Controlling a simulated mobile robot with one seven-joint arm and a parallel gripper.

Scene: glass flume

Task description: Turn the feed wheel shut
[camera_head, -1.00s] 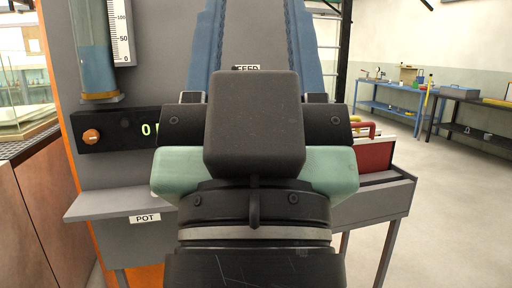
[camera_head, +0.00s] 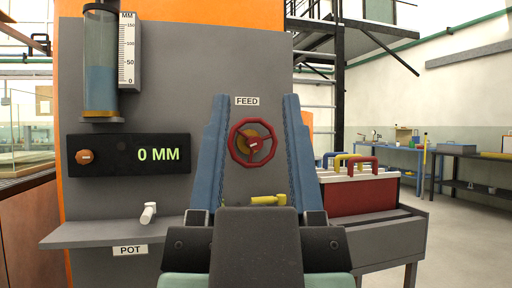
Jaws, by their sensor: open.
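The feed wheel (camera_head: 253,142) is a red three-spoked handwheel with an orange hub, on the grey panel under the FEED label (camera_head: 246,101). My gripper (camera_head: 250,104) is open, its two long blue fingers standing on either side of the wheel in the picture. The wheel shows whole between them. I cannot tell how far the fingers are from the panel, and I see no contact with the wheel. A yellow lever (camera_head: 268,200) shows below the wheel, partly hidden by my wrist.
A display (camera_head: 135,155) reads 0 MM, with an orange knob (camera_head: 85,157) at its left. A gauge tube (camera_head: 100,66) holds blue liquid. A grey POT shelf (camera_head: 90,234) with a white handle juts out at left. A bin of coloured-handled plates (camera_head: 362,190) stands at right.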

